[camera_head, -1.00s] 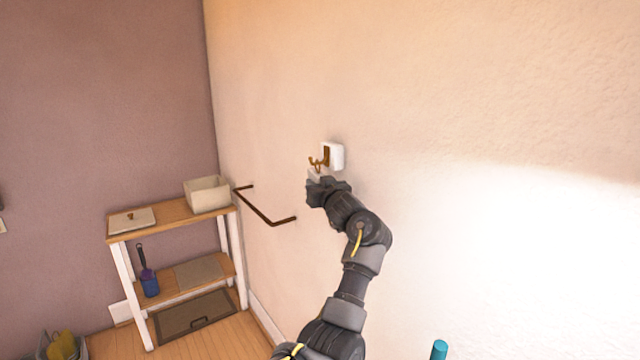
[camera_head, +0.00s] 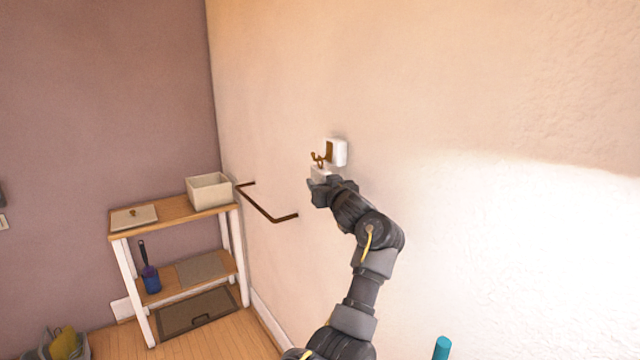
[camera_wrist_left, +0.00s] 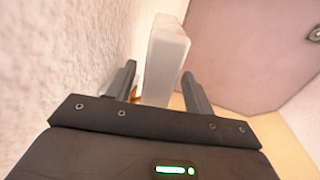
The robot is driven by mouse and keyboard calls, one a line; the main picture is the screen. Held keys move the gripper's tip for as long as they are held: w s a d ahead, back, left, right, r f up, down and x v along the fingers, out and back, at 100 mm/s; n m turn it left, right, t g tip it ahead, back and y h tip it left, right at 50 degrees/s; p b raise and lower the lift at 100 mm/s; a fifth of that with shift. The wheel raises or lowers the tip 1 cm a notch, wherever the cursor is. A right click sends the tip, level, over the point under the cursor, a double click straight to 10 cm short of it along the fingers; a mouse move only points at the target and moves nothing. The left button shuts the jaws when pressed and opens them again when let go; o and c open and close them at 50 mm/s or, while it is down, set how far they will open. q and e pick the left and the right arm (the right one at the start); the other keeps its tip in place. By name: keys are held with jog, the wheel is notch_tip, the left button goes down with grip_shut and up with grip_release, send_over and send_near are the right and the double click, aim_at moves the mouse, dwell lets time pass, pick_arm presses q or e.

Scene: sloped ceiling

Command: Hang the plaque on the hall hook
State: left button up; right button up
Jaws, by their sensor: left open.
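The hall hook (camera_head: 328,151) is brown and fixed to a white backing plate (camera_head: 340,152) on the wall. The pale plaque (camera_head: 320,173) is just below the hook, with a small brown loop at its top by the hook's curve. I cannot tell for sure if the loop sits on the hook. My left gripper (camera_head: 318,188) is open at the plaque's lower part. In the left wrist view the plaque (camera_wrist_left: 167,55) stands between the spread fingers (camera_wrist_left: 158,78), with gaps showing beside it. A bit of brown shows by the left finger. My right gripper is not in view.
A brown rail (camera_head: 265,208) sticks out from the wall left of my arm. The wall to the right is bare.

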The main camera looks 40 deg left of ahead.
pick_arm(q)
jog(key=b+v, duration=0.1)
jog(key=v, duration=0.7)
jog(key=shift+w+a, duration=0.1)
